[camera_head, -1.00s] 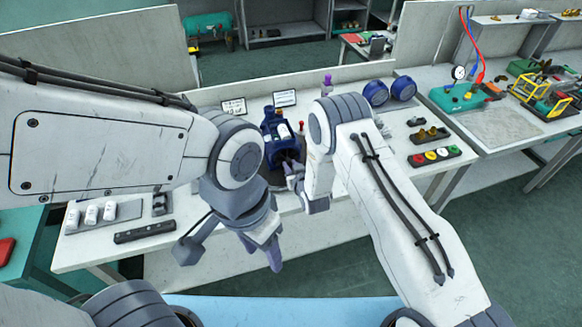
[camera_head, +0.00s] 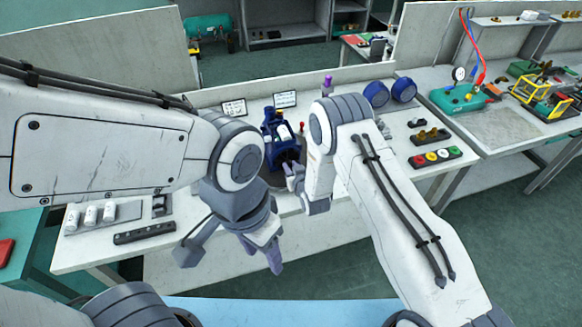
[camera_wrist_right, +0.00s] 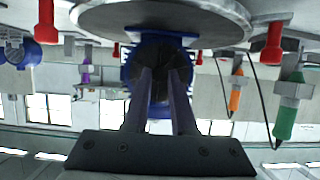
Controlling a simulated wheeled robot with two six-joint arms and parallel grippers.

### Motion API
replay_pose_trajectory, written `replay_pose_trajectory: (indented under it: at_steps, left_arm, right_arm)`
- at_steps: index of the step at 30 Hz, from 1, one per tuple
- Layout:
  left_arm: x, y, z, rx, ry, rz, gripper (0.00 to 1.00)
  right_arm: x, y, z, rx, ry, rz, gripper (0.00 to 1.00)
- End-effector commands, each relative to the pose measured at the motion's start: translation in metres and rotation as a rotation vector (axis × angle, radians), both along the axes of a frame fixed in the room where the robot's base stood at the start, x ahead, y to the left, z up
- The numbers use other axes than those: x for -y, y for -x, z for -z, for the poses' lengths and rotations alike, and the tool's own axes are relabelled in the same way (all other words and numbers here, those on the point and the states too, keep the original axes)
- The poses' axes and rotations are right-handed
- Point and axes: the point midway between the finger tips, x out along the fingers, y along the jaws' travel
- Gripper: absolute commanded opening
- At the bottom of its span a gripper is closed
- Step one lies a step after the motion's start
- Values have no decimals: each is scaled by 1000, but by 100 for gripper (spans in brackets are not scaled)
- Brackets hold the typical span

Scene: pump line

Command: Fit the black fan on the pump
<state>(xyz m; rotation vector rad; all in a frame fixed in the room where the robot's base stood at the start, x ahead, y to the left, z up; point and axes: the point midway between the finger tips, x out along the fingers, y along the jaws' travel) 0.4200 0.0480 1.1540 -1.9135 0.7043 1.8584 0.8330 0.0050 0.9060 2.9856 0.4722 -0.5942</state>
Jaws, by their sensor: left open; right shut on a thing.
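The blue pump (camera_head: 277,128) stands on a dark round stand (camera_head: 270,177) at the middle of the bench. My right gripper (camera_head: 291,174) is at the pump's near end. In the right wrist view my right gripper (camera_wrist_right: 164,72) is shut on the black fan (camera_wrist_right: 204,84), whose dark edges show beside the fingers. The pump's blue body (camera_wrist_right: 153,46) is right behind the fan; I cannot tell whether they touch. The head view hardly shows the fan. My left gripper (camera_head: 269,256) is open and empty, low in front of the bench edge.
White cylinders (camera_head: 91,214) and a black strip (camera_head: 144,233) lie at the bench's left. Two blue round parts (camera_head: 389,93), a holder with brass pieces (camera_head: 430,135) and a coloured button strip (camera_head: 436,157) are at the right. Small signs (camera_head: 285,99) stand behind the pump.

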Motion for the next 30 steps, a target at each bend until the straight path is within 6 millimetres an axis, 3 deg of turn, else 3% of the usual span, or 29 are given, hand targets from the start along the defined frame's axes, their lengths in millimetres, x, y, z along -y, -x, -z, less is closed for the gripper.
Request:
replay_pose_trajectory:
  at_steps: [11,12,14,23,30]
  left_arm:
    - [0,0,5,0,0,0,54]
    - [0,0,4,0,0,0,54]
    - [0,0,4,0,0,0,54]
    - [0,0,3,0,0,0,54]
    - [0,0,-5,0,0,0,54]
  right_arm:
    - [-1,-5,0,1,0,0,0]
    - [-1,-4,0,1,0,0,40]
    - [-1,-4,0,1,0,0,60]
    - [-1,-4,0,0,0,0,60]
    - [3,9,-7,-1,0,0,60]
